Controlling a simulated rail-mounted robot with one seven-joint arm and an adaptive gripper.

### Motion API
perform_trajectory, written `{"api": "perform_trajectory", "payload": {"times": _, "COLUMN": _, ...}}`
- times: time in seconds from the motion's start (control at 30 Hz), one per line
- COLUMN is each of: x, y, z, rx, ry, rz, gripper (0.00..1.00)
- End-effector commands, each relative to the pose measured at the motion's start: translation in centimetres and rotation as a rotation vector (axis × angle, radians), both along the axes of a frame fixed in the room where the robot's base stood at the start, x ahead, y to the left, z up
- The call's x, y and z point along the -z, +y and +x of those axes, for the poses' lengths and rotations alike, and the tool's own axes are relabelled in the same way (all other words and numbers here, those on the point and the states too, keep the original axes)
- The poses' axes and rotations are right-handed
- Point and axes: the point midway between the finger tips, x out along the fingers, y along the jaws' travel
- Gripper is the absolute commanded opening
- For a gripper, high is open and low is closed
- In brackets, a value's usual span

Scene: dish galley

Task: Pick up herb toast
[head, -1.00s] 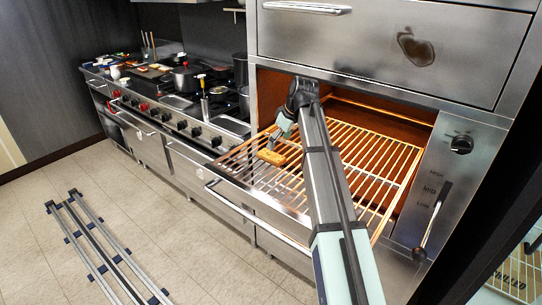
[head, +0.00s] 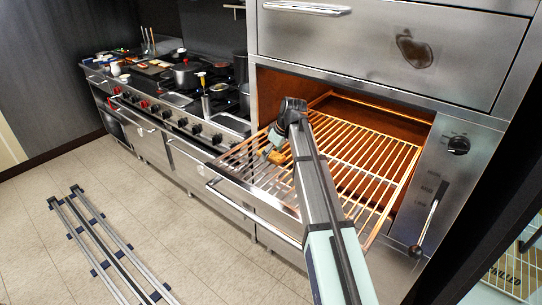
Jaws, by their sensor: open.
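The herb toast (head: 277,157) is a small golden-brown slice on the wire rack (head: 372,150) of the open oven compartment, toward the rack's left side. My gripper (head: 267,152) is open, just left of the toast and very close to it. The fingers cover part of the toast. I cannot tell whether they touch it. My arm comes in from the lower right across the rack.
A steel drawer front (head: 395,45) hangs above the rack, and a control panel with a lever (head: 432,215) stands to its right. A handle bar (head: 245,213) runs along the rack's front. A stove with pots (head: 185,75) stands at left.

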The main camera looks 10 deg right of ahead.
Motion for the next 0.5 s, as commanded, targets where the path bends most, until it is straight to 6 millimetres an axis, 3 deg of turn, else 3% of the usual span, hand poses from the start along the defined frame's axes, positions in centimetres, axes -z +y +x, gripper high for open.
{"api": "perform_trajectory", "payload": {"times": 0.07, "x": 0.00, "y": -0.01, "z": -0.01, "rx": 0.000, "ry": 0.000, "rz": 0.000, "gripper": 0.84}}
{"api": "perform_trajectory", "payload": {"times": 0.2, "x": -0.01, "y": -0.01, "z": -0.01, "rx": 0.000, "ry": 0.000, "rz": 0.000, "gripper": 0.38}}
{"api": "perform_trajectory", "payload": {"times": 0.27, "x": -0.01, "y": -0.01, "z": -0.01, "rx": 0.000, "ry": 0.000, "rz": 0.000, "gripper": 0.20}}
{"api": "perform_trajectory", "payload": {"times": 0.5, "x": -0.03, "y": -0.01, "z": -0.01, "rx": 0.000, "ry": 0.000, "rz": 0.000, "gripper": 0.14}}
